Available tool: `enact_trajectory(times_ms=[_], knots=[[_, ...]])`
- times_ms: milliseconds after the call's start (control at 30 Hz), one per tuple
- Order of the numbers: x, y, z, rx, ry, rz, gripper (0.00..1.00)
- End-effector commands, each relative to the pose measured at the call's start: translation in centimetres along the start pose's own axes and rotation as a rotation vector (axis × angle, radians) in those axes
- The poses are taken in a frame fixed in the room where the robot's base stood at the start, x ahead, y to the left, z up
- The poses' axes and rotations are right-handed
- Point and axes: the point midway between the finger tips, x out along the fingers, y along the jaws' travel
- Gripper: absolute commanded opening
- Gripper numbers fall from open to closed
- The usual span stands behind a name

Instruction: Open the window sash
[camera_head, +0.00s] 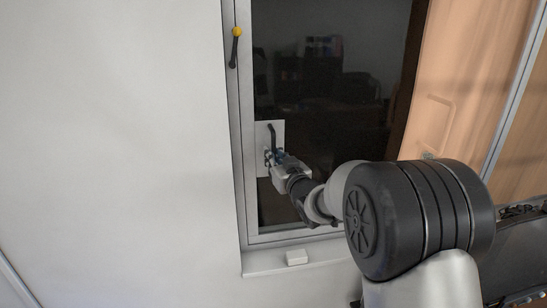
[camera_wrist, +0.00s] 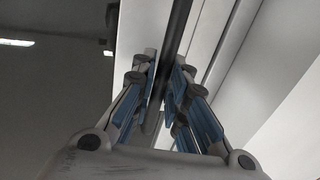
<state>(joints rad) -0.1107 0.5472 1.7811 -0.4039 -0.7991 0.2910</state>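The window sash (camera_head: 247,150) is a pale frame around dark glass (camera_head: 330,75) in the head view. It looks closed against its outer frame. A black handle (camera_head: 272,133) stands upright on a light plate on the lower left of the sash. My gripper (camera_head: 272,157) is at the lower end of this handle. In the wrist view, the dark handle bar (camera_wrist: 181,25) runs down between the blue-padded fingers of my gripper (camera_wrist: 164,75). The fingers are drawn close together on both sides of the bar. The exact contact is in shadow.
A second black handle with a yellow end (camera_head: 235,47) is on the frame at the upper left. Plain wall (camera_head: 110,130) is at left, and an orange-brown panel (camera_head: 460,80) at right.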

Motion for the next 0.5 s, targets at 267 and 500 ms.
enact_trajectory(times_ms=[267,500], knots=[[-0.01,0.0,-0.01,0.0,0.0,0.0,0.0],[-0.01,0.0,-0.01,0.0,0.0,0.0,0.0]])
